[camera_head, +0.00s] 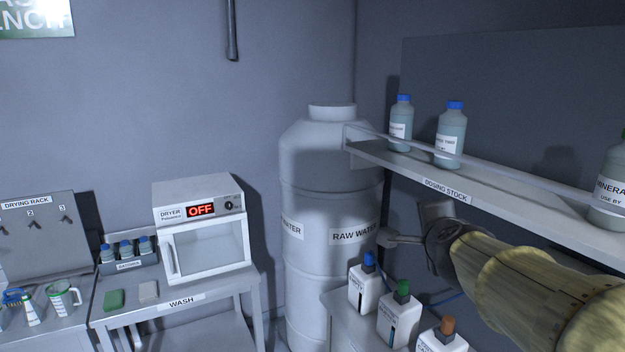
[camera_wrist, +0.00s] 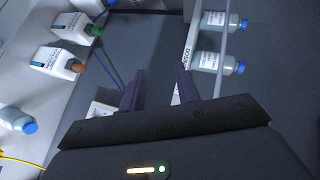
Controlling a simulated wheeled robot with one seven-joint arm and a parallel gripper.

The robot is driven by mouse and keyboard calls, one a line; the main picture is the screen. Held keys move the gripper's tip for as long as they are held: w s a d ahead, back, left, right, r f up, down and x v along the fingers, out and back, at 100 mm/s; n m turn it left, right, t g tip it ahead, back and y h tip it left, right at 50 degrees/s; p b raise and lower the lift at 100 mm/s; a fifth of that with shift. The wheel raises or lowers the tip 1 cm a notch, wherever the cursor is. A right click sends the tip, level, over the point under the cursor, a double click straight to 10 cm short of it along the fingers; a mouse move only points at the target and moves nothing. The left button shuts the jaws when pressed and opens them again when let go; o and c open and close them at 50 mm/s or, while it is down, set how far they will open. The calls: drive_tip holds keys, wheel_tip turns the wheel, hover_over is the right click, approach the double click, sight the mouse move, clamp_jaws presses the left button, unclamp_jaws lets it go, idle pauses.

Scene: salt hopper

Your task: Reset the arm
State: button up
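My arm (camera_head: 520,285) reaches in from the right edge in the head view, in a yellowish sleeve. My gripper (camera_head: 388,238) points left, below the dosing stock shelf and in front of the raw water tank. In the wrist view my gripper (camera_wrist: 160,82) shows two dark fingers standing apart with nothing held between them. A small status light strip (camera_wrist: 146,170) glows on its body.
The dosing stock shelf (camera_head: 480,192) with blue-capped bottles (camera_head: 450,135) runs just above my arm. Jugs with blue, green and orange caps (camera_head: 397,315) stand below. The raw water tank (camera_head: 330,200) is behind. A dryer marked OFF (camera_head: 205,245) stands left.

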drive_tip(key=s+a+f+n+g+y+b, duration=0.1)
drive_tip(key=s+f+n, duration=0.4)
drive_tip(key=f, duration=0.7)
drive_tip(key=s+a+f+n+g+y+b, duration=0.1)
drive_tip(key=s+a+f+n+g+b, duration=0.2)
drive_tip(key=f, duration=0.9)
drive_tip(key=s+a+f+n+g+y+b, duration=0.1)
drive_tip(key=s+a+f+n+g+b, duration=0.1)
drive_tip(key=s+a+f+n+g, duration=0.2)
drive_tip(key=s+f+n+g, duration=0.3)
drive_tip(key=f+n, duration=0.2)
drive_tip(key=f, duration=0.3)
drive_tip(key=shift+f+n, duration=0.3)
